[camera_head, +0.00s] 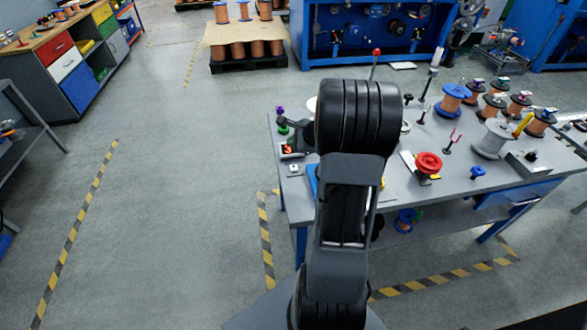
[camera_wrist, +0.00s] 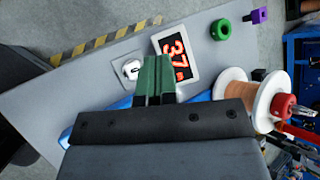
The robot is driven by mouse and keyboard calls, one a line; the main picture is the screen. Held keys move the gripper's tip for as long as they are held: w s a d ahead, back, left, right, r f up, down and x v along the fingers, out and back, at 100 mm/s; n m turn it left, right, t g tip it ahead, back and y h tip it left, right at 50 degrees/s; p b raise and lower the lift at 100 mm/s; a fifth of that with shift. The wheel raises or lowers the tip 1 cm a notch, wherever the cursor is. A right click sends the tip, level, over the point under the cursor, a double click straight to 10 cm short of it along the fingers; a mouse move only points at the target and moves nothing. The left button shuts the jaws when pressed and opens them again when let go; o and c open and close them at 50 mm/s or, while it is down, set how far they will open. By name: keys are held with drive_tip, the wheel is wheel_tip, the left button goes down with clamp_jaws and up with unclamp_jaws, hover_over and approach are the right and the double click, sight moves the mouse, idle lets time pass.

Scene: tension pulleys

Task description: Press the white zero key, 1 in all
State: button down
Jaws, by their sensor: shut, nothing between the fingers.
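The white zero key (camera_wrist: 131,68) is a small round white button with a dark mark, set on a grey square plate on the table. It lies just left of my gripper's tips in the wrist view, and the fingers look apart from it. In the head view the key (camera_head: 293,170) sits near the table's left edge. My gripper (camera_wrist: 155,60) has green fingers, closed together with nothing between them, pointing toward the table. Beside the key is a white scale-like display (camera_wrist: 190,68) with lit red digits, also in the head view (camera_head: 291,152). My arm hides much of the table there.
A green ring (camera_wrist: 221,29) and a purple block (camera_wrist: 260,15) lie past the display. The table (camera_head: 405,150) holds several more spools at right. Striped floor is clear at left.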

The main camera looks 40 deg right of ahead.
sight(294, 169)
drive_tip(key=shift+f+b, duration=3.3)
drive_tip(key=shift+f, duration=0.85)
drive_tip(key=shift+f+b, duration=0.4)
drive_tip(key=shift+b, duration=0.1)
drive_tip(key=shift+f+b, duration=0.25)
drive_tip(key=shift+b, duration=0.05)
drive_tip(key=shift+s+a+f+b, duration=0.1)
drive_tip(key=shift+s+f+b, duration=0.05)
drive_tip(key=shift+f+b, duration=0.4)
drive_tip(key=shift+s+d+r+p, duration=0.1)
drive_tip(key=shift+d+r+p, duration=0.1)
drive_tip(key=shift+r+p, duration=0.55)
drive_tip(key=shift+r, duration=0.15)
